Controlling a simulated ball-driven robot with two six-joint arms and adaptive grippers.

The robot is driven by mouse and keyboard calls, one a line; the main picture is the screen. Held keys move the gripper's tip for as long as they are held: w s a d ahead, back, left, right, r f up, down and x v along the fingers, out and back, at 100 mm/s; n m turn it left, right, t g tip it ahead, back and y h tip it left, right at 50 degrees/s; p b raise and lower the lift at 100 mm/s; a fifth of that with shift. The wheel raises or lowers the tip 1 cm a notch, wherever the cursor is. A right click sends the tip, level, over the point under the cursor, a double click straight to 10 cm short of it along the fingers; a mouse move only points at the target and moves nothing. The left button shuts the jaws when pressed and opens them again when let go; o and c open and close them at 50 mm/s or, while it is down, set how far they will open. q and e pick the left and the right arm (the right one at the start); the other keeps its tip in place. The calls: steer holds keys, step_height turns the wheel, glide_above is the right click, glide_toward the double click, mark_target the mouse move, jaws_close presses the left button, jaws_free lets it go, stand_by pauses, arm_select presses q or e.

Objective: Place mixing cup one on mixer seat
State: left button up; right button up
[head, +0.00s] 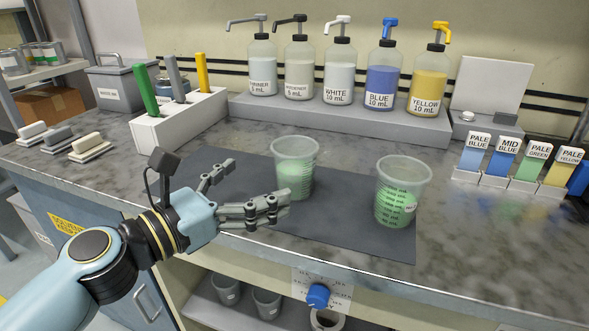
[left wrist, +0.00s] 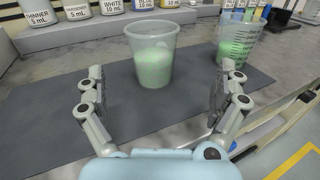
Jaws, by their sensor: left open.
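Two clear cups with pale green liquid stand upright on a dark mat (head: 340,225). The right cup (head: 402,190) has printed volume marks and a partly visible label. I cannot read which is mixing cup one. My left gripper (head: 255,185) is open and empty, just left of the left cup. In the left wrist view the left cup (left wrist: 152,55) stands ahead, between the spread fingers (left wrist: 162,72) and beyond their tips. I cannot identify the mixer seat. My right gripper is not in view.
Pump bottles (head: 340,70) stand on a raised shelf (head: 335,112) behind. A white rack (head: 180,120) with coloured sticks is at back left. Colour sample cards (head: 502,160) stand at right. A blue knob (head: 318,295) is below the counter's front edge.

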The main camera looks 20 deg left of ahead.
mark_target(280, 165)
arm_select(q)
steer(key=shift+n, duration=0.5)
steer(key=x, duration=0.5)
steer(key=shift+w+a+p, duration=0.15)
steer(key=shift+a+p, duration=0.15)
steer(key=shift+p, duration=0.1)
steer(key=x, duration=0.6)
steer(key=shift+a+f, duration=0.15)
steer(key=shift+a, duration=0.1)
steer(key=c, duration=1.3)
